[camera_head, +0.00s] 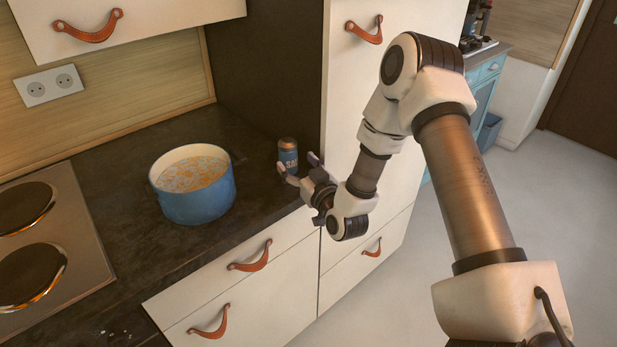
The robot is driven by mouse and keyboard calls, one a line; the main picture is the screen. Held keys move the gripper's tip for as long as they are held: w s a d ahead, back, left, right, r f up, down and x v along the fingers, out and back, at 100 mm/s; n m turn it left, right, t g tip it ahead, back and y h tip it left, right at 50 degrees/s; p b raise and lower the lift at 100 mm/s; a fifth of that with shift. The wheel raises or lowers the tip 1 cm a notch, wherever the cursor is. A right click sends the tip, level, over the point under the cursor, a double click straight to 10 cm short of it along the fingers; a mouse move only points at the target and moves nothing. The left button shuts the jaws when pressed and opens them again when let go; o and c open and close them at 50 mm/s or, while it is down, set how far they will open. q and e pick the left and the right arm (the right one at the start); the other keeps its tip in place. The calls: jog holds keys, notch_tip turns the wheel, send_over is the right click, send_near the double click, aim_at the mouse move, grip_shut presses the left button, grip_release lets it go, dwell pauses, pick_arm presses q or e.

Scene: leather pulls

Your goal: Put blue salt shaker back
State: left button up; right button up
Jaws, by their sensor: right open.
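The blue salt shaker (288,157) stands upright on the dark countertop, close to the tall cabinet's side. It has a brown-copper top and light lettering on its front. My right gripper (296,170) is open, with its fingertips at the shaker's front and right side. One finger covers part of the shaker's lower front; whether the fingers touch it I cannot tell. My left gripper is not in view.
A blue pot (193,196) filled with pale, orange-flecked food stands left of the shaker. A cooktop (45,243) with two dark plates lies at the far left. The tall cream cabinet (345,110) rises right behind my right gripper. Countertop between pot and shaker is clear.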

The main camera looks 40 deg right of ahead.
jog(key=s+a+b, duration=0.1)
jog(key=s, duration=0.8)
jog(key=s+a+f+n+g+y, duration=0.1)
jog(key=s+a+f+g, duration=0.2)
jog(key=f, duration=0.4)
jog(key=s+a+f+g+y, duration=0.1)
jog(key=s+a+f+g, duration=0.3)
jog(key=f, duration=0.3)
jog(key=s+a+f+n+g+y, duration=0.1)
jog(key=s+a+f+g+y, duration=0.15)
jog(key=f, duration=0.55)
jog(key=s+a+f+g+h, duration=0.1)
jog(key=s+f+g, duration=0.2)
jog(key=s, duration=0.5)
jog(key=s+a+f+g+h, duration=0.1)
jog(key=s+f+g, duration=0.3)
jog(key=s, duration=0.4)
jog(key=shift+a+m+g, duration=0.4)
jog(key=shift+a+g, duration=0.15)
jog(key=shift+g, duration=0.1)
